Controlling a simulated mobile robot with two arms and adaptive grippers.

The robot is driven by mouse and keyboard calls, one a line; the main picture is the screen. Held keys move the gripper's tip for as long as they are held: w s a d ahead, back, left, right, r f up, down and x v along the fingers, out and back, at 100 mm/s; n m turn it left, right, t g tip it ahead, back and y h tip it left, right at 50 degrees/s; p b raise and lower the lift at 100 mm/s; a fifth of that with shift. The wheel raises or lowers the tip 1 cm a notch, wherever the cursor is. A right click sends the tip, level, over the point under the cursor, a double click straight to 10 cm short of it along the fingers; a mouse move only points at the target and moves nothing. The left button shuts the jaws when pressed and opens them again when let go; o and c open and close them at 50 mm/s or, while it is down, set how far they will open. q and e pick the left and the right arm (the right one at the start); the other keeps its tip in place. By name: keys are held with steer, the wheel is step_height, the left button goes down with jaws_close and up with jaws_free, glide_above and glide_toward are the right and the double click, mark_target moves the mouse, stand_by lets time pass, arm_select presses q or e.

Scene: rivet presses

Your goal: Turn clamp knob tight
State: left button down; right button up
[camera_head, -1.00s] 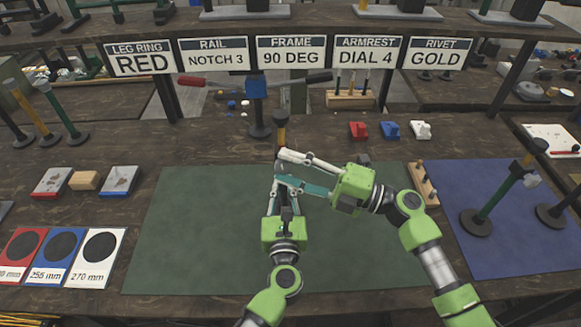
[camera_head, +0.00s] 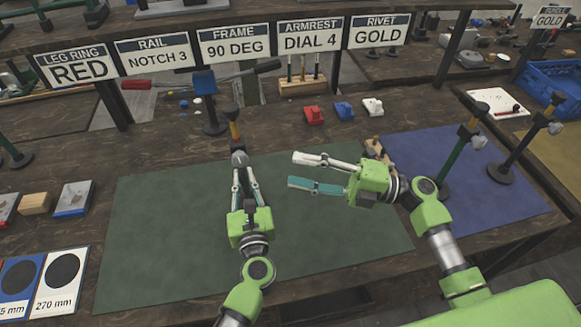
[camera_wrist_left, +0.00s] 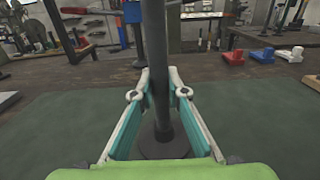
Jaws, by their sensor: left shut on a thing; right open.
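A stand with a dark-topped, yellow-banded post (camera_head: 234,130) is upright on the green mat. A grey clamp with a rounded knob (camera_head: 238,158) sits on the post, facing me; its tightness cannot be told. My left gripper (camera_head: 242,172) is shut on the post just below the clamp. The left wrist view shows the dark post (camera_wrist_left: 158,70) between the fingers and its round base (camera_wrist_left: 163,143) on the mat. My right gripper (camera_head: 292,170) is open and empty, to the right of the stand and apart from it.
The green mat (camera_head: 150,240) is mostly clear. A blue mat (camera_head: 500,200) at right holds a green post stand (camera_head: 458,155) and a dark one. Red, blue and white blocks (camera_head: 344,111) stand behind. A sign row (camera_head: 234,47) hangs along the shelf.

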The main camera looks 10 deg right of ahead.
arm_select(q)
steer(key=shift+r, duration=0.1)
steer(key=c, duration=2.4)
jaws_free()
steer(key=shift+r, duration=0.1)
steer(key=o, duration=0.5)
